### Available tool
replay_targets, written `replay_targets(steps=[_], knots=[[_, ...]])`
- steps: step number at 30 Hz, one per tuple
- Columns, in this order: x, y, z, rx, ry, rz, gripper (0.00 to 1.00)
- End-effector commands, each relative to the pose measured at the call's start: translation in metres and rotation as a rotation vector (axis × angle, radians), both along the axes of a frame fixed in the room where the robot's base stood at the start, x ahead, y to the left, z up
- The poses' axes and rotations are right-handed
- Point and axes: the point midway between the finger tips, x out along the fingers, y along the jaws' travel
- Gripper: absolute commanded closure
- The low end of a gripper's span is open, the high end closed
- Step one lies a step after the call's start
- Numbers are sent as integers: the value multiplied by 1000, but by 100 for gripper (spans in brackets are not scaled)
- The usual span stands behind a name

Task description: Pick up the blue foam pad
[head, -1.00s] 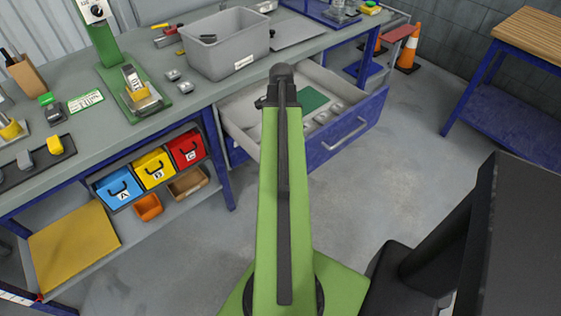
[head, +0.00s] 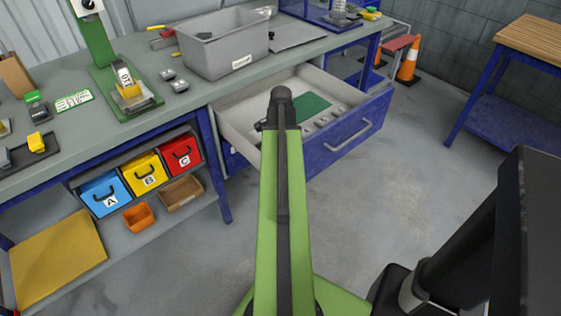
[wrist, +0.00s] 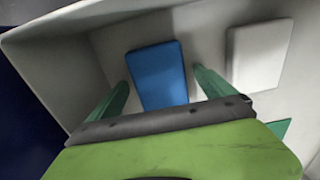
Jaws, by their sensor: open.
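The blue foam pad (wrist: 158,80) lies flat on the floor of the open drawer (head: 235,131), in the wrist view. My gripper (wrist: 161,79) is open, with its two green fingers apart, one to the left and one to the right of the pad's lower part as pictured. The fingers appear clear of the pad, and nothing is held. How high the fingertips are above the drawer floor is hard to tell. In the head view my arm hides the pad and most of the gripper.
A pale grey pad (wrist: 258,55) lies right of the blue one, with a green corner (wrist: 279,129) below it. The drawer's pale walls stand close on the left and top. In the head view, a green pad (head: 308,105) and several small grey pieces lie in the drawer.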

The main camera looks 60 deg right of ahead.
Motion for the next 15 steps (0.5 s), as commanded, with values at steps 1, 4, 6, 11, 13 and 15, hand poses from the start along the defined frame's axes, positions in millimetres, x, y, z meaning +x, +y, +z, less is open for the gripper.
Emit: replay_targets(steps=[1,4,6,11,13,15], knots=[[0,0,1,0,0,0,6],[0,0,1,0,0,0,18],[0,0,1,0,0,0,27],[0,0,1,0,0,1,48],[0,0,1,0,0,1,57],[0,0,1,0,0,1,67]])
